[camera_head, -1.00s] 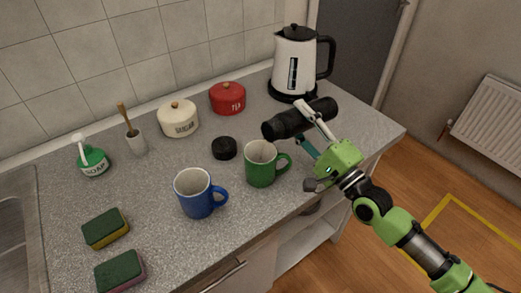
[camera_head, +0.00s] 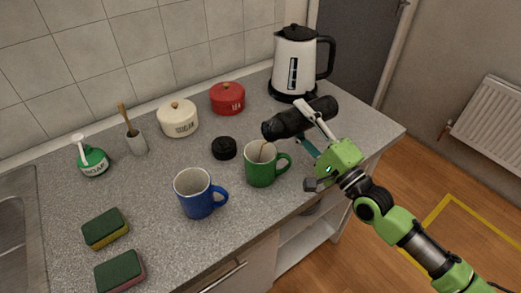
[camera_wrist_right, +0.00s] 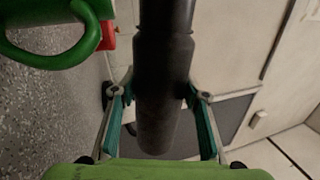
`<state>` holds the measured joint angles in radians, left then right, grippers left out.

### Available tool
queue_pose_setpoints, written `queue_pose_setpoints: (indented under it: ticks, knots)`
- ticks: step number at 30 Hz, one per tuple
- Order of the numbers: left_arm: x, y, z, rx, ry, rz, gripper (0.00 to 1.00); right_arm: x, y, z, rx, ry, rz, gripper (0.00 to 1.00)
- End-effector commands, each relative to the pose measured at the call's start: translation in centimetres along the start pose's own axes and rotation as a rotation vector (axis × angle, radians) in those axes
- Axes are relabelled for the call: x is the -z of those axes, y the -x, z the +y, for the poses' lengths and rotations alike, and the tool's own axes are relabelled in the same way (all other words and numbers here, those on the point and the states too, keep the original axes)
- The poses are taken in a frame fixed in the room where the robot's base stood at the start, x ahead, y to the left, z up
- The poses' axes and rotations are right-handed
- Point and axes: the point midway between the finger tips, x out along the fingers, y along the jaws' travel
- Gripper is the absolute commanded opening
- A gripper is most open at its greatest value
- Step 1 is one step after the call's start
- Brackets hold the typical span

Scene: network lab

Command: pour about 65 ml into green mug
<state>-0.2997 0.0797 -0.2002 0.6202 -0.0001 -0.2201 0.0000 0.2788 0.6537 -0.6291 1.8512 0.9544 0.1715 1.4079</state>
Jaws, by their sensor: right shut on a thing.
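The green mug (camera_head: 261,169) stands upright on the counter with its handle to the right. My right gripper (camera_head: 308,125) is shut on a black bottle (camera_head: 285,124), which is tipped close to horizontal. The bottle's mouth is above the mug, and a thin brown stream (camera_head: 263,150) runs from it into the mug. The liquid level inside cannot be made out. In the right wrist view the bottle (camera_wrist_right: 163,70) lies between both fingers, and part of the green mug (camera_wrist_right: 45,30) shows at upper left. My left gripper is not in view.
A blue mug (camera_head: 195,195) stands left of the green mug. A black lid (camera_head: 224,148) lies behind it. A red tea pot (camera_head: 227,99), a sugar pot (camera_head: 178,119) and a kettle (camera_head: 295,62) stand at the back. Two sponges (camera_head: 105,229) (camera_head: 120,270) lie at front left.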

Motion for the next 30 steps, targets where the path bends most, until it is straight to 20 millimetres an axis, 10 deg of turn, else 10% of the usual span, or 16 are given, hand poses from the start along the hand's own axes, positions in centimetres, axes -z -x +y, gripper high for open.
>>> queue_pose_setpoints:
  ticks: [15,18,30]
  knots:
    - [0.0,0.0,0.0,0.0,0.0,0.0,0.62,0.0,-0.1,-0.3,0.006,0.008,-0.002,0.02]
    - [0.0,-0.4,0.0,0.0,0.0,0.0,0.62,1.1,0.5,2.0,0.002,-0.179,0.051,0.02]
    - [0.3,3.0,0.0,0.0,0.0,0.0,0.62,0.7,0.2,1.0,0.007,-0.421,0.112,0.02]
